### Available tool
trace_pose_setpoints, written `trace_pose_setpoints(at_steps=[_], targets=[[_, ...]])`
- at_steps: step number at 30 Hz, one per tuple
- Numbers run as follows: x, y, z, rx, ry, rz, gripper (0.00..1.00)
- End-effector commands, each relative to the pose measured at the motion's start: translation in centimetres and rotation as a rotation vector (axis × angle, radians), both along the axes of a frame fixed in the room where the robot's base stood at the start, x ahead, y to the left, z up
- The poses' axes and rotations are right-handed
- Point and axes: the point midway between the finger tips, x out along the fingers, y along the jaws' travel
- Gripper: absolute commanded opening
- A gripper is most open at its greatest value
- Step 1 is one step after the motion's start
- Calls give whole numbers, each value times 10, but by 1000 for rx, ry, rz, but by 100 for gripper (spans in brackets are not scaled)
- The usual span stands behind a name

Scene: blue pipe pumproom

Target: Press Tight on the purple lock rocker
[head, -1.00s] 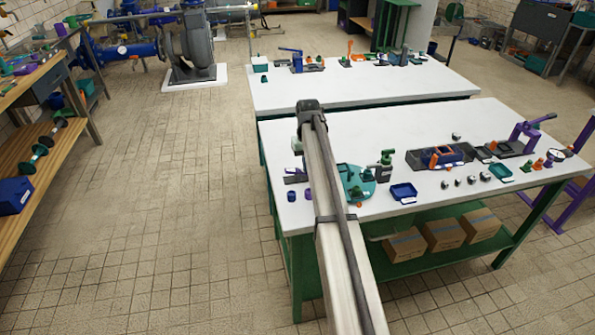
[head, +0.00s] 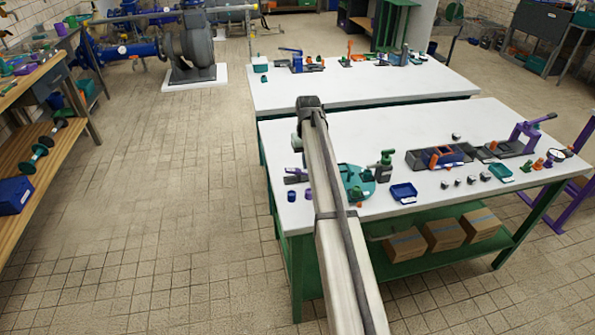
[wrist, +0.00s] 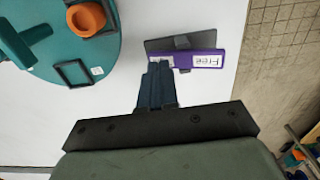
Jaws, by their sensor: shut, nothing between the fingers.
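The purple lock rocker (wrist: 205,60) lies on a dark grey base plate (wrist: 165,44) at the upper middle of the wrist view. A white label reading "Free" is on its right end. A second pale label on its left end is mostly covered by my fingers. My gripper (wrist: 159,68) is shut and empty, with its dark fingertips over the rocker's left end. I cannot tell whether they touch it.
A round teal plate (wrist: 60,70) with an orange ring (wrist: 87,18) stands left of the rocker. The white bench's edge (wrist: 241,70) is close on the right. In the head view, a blue tray (head: 403,193) and several fittings stand further right.

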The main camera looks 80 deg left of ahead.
Motion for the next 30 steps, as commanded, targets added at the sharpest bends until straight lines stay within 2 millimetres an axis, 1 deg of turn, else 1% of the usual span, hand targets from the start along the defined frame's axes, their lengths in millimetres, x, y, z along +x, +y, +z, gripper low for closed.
trace_pose_setpoints(at_steps=[3, 18, 27, 30], targets=[[0, 0, 10, 1, 0, 0, 0], [0, 0, 47, 1, -1, 0, 0], [0, 0, 67, 1, -1, 0, 0], [0, 0, 70, 1, -1, 0, 0]])
